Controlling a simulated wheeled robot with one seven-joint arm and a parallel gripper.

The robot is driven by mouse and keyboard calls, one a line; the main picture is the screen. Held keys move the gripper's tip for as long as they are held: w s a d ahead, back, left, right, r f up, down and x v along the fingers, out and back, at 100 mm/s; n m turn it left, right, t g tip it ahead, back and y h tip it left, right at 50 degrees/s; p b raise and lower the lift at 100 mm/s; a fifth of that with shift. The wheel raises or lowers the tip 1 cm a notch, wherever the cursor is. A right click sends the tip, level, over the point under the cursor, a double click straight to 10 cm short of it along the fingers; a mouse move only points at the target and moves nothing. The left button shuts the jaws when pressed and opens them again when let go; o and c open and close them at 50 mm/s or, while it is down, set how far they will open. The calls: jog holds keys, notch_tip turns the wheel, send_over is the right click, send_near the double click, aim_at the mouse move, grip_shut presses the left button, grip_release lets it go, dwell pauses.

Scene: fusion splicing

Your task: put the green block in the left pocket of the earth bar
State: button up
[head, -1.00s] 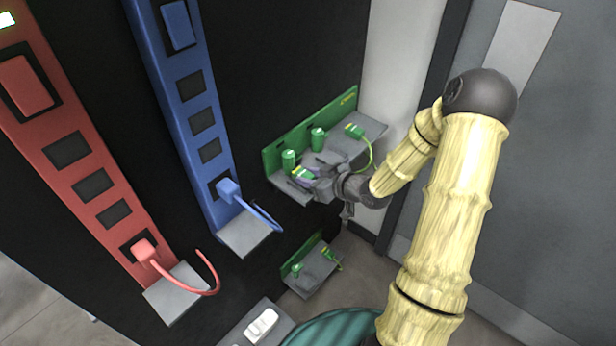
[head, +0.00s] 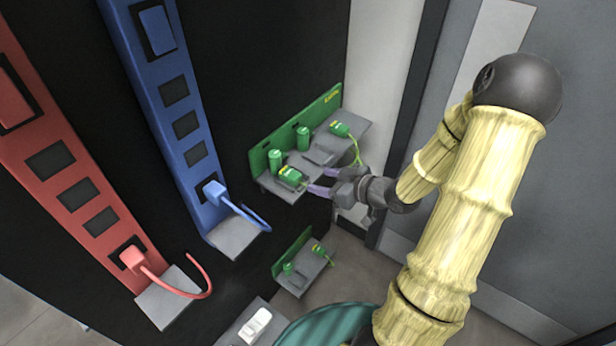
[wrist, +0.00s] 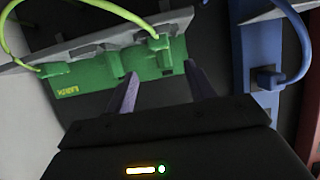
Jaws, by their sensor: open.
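The green earth bar (head: 322,108) is an upright green panel with a grey shelf, and its panel also shows in the wrist view (wrist: 95,80). A green block (head: 290,176) with a yellow top is at the shelf's left end, in front of a green cylinder (head: 275,158). In the wrist view the green block (wrist: 159,43) has a yellow-green cable and lies beyond my fingertips. I cannot tell whether it is seated in a pocket. My gripper (head: 321,180) is open and empty, its purple fingers just right of the block. The fingers (wrist: 160,75) also show apart in the wrist view.
A second green block (head: 340,129) with a cable is at the shelf's right end, near another green cylinder (head: 303,138). A smaller green bar (head: 293,252) sits below. A blue bar (head: 172,90) and a red bar (head: 45,140) stand left, each with a plugged cable.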

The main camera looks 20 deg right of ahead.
jog(key=shift+v, duration=1.1)
jog(key=shift+f, duration=0.1)
jog(key=s+a+r+m+g+h, duration=0.3)
jog(key=s+a+m+g+h, duration=0.4)
jog(key=s, duration=0.5)
jog(key=shift+r+g+h, duration=0.2)
jog(key=shift+g+h, duration=0.2)
jog(key=shift+g, duration=0.2)
